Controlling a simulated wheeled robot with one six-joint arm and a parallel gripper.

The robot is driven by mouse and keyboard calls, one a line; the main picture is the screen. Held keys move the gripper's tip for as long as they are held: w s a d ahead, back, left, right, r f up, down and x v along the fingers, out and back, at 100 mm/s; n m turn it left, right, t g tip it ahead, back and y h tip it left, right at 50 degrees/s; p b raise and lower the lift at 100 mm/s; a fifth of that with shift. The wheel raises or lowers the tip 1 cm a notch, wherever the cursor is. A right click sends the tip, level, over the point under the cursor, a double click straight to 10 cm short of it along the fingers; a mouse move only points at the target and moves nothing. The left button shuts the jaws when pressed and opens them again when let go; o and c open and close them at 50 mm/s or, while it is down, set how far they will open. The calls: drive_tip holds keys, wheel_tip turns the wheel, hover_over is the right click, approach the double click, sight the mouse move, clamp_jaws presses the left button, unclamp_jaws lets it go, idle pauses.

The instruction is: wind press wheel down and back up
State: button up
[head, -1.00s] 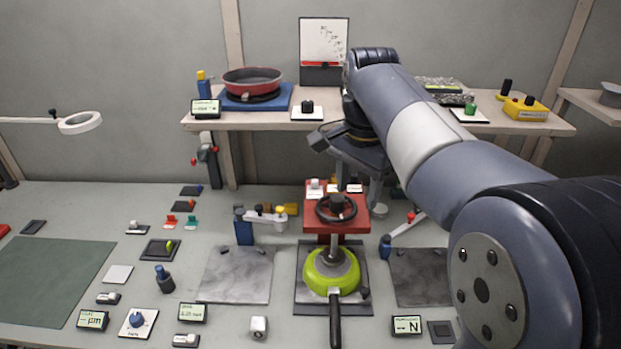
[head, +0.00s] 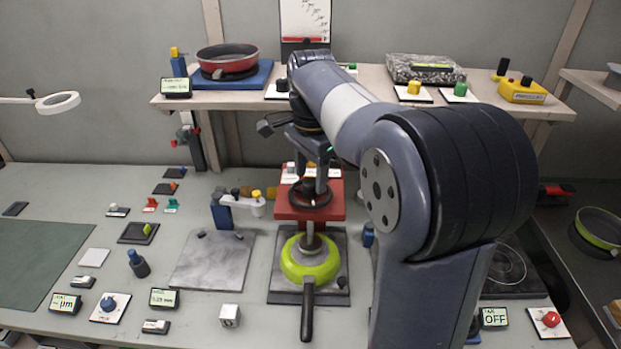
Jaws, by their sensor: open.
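The press has a red head (head: 334,211) with a dark handwheel (head: 299,203) lying flat on top. Its grey ram (head: 310,236) points down at the middle of a green pan (head: 325,271). I cannot tell whether the ram touches the pan. The pan rests on a dark base plate (head: 340,243), its black handle (head: 307,312) towards me. My gripper (head: 312,187) points down over the wheel, jaws open, fingers at or just above the wheel. They hide part of the wheel, so contact is unclear.
A swing arm with a blue post (head: 221,213) stands left of the press. A red pan (head: 227,59) sits on the back shelf (head: 330,98). My arm covers the bench right of the press. Displays (head: 165,298) and small blocks line the front left.

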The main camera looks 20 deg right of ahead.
drive_tip(key=shift+f, duration=0.75)
drive_tip(key=shift+c, duration=0.4)
drive_tip(key=c, duration=0.9)
